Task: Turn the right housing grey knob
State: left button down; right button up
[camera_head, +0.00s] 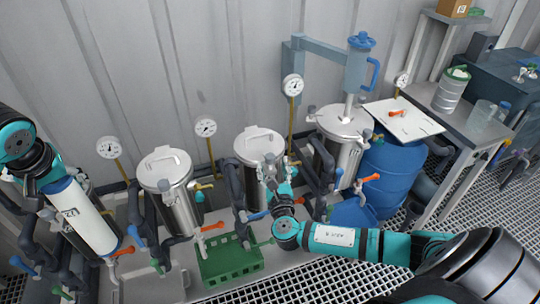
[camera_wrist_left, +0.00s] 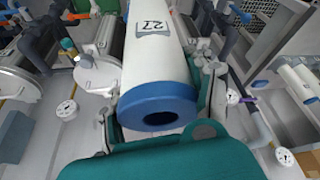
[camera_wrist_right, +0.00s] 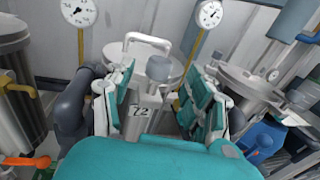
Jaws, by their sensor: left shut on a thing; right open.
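The right steel housing (camera_head: 346,150) stands at the right of the row, with a small grey knob (camera_head: 311,108) at its lid's left edge. My right gripper (camera_head: 278,172) is open and empty in front of the middle housing (camera_head: 252,150). In the right wrist view, a grey knob (camera_wrist_right: 148,43) and a plate marked 22 show between its spread fingers (camera_wrist_right: 160,85), apart from them as far as I can tell. Another lidded housing (camera_wrist_right: 240,85) shows at the right there. My left gripper (camera_head: 55,182) is shut on a white cylinder with blue ends (camera_head: 85,218), which also shows in the left wrist view (camera_wrist_left: 155,65).
A left housing (camera_head: 170,195), brass-stemmed gauges (camera_head: 206,127) and grey pipes with coloured valve handles crowd the row. A green crate (camera_head: 230,262) is in front. A blue barrel (camera_head: 390,172) and a metal table (camera_head: 470,125) stand at the right. A blue pump (camera_head: 358,65) rises above the right housing.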

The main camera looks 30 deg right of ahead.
aim_at(271, 161)
jog(key=x, duration=0.5)
jog(key=shift+w, duration=0.2)
jog(key=shift+f, duration=0.1)
grip_shut()
